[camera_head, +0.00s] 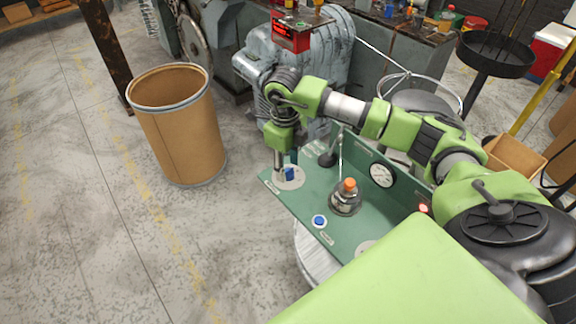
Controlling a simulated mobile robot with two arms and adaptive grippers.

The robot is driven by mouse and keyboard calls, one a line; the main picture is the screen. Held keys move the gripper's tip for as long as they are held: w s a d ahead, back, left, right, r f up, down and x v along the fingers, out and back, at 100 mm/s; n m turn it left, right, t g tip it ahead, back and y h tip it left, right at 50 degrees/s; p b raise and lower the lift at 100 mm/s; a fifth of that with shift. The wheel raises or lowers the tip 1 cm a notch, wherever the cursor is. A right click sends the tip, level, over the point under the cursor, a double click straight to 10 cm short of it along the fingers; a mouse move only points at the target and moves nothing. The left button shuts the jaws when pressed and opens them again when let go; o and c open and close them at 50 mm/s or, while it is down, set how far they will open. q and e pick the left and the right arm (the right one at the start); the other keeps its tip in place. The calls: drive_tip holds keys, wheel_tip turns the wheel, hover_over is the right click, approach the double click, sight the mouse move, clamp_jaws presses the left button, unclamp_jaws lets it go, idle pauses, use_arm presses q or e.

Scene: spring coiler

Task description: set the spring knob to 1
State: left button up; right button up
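A green control panel (318,185) stands in front of me. At its far left corner a small blue knob (290,174) sits on a pale round dial; its numbers are too small to read. My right gripper (286,161) points down right at this knob, partly covering it. I cannot tell whether its fingers touch the knob or how far they are apart. A second pale dial (364,247) at the near edge is partly hidden by my body. My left gripper is not in view.
The panel also carries an orange-topped fitting (348,187), a blue button (319,221), a round gauge (382,175) and a lever with a thin rod (328,158). A brown drum (177,125) stands to the left on open floor. Grey machinery (330,60) stands behind.

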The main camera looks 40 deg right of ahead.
drive_tip(key=shift+f, duration=0.9)
drive_tip(key=c, duration=1.1)
